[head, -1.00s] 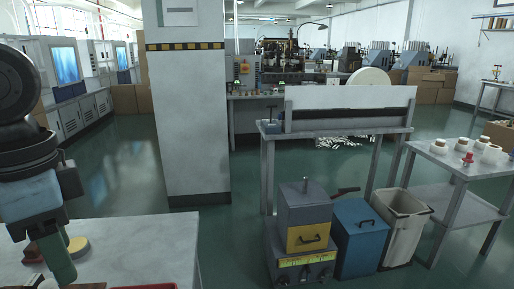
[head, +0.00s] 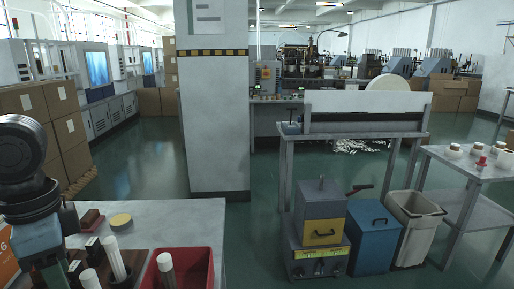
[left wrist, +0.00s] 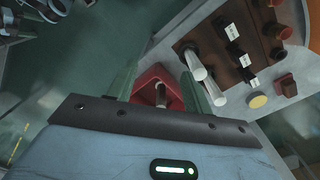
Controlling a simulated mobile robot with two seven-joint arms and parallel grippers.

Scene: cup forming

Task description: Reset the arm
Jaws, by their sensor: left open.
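My left gripper (left wrist: 158,92) is open in the left wrist view, its two green fingers spread apart with nothing visibly held. A red bin (left wrist: 150,75) shows beyond and between the fingers, with a white-ended brown cylinder (left wrist: 161,95) in it. In the head view my left arm's wrist (head: 38,242) is at the lower left, and its fingertips are hard to make out. The red bin (head: 205,258) sits at the front of the grey table (head: 160,215), with a white tube (head: 166,268) leaning in it. My right gripper is not in view.
A brown rack (left wrist: 225,50) with white tubes (left wrist: 193,62) and dark, labelled blocks stands beside the bin. A yellow disc (head: 121,221) and a reddish-brown block (head: 90,218) lie on the table. A pillar (head: 215,130) rises behind; stacked cartons (head: 58,130) stand at left.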

